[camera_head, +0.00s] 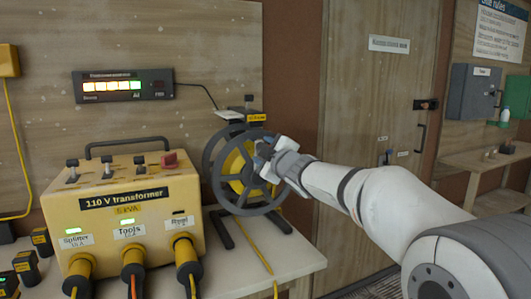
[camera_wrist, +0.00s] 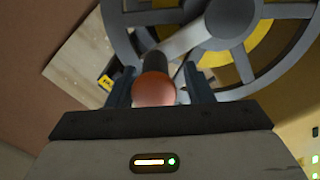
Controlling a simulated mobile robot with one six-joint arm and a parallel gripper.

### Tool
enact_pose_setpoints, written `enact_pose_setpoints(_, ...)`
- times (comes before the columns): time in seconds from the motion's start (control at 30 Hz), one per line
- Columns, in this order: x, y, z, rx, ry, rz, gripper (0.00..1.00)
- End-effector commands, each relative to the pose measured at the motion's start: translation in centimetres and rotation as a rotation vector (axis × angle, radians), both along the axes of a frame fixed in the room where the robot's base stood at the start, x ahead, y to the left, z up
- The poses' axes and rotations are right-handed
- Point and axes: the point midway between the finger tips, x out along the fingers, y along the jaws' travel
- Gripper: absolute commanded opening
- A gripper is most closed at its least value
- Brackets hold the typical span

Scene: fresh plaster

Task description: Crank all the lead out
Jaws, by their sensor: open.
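The cable reel (camera_head: 214,172) has a grey spoked wheel and a yellow lead (camera_head: 235,163) on its drum. It stands on the bench at the right of the transformer. A length of yellow lead hangs from it over the bench edge. My gripper (camera_head: 265,150) is at the reel's right side. In the wrist view my gripper (camera_wrist: 158,88) is open, with one finger on each side of the crank handle. The handle has a reddish, rounded end (camera_wrist: 153,91) and a dark grip (camera_wrist: 158,64), on a grey crank arm (camera_wrist: 185,38). I cannot tell whether the fingers touch it.
A yellow 110 V transformer (camera_head: 125,215) with several plugged-in leads stands on the bench (camera_head: 300,257). A display with lit bars (camera_head: 123,87) is on the wall above. A wooden door (camera_head: 372,100) is behind my arm. A grey cabinet (camera_head: 472,92) and a side shelf (camera_head: 480,163) are at right.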

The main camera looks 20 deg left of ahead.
Motion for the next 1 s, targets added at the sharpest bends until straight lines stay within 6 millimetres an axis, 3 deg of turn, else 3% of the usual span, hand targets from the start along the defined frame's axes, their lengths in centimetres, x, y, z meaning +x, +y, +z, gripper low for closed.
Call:
enact_pose_setpoints(0.5, -4.9, -4.9, -0.1, -0.001, 0.001, 0.000, 0.47)
enact_pose_setpoints(1.0, -5.1, -5.3, -0.1, -0.001, 0.002, -0.002, 0.47)
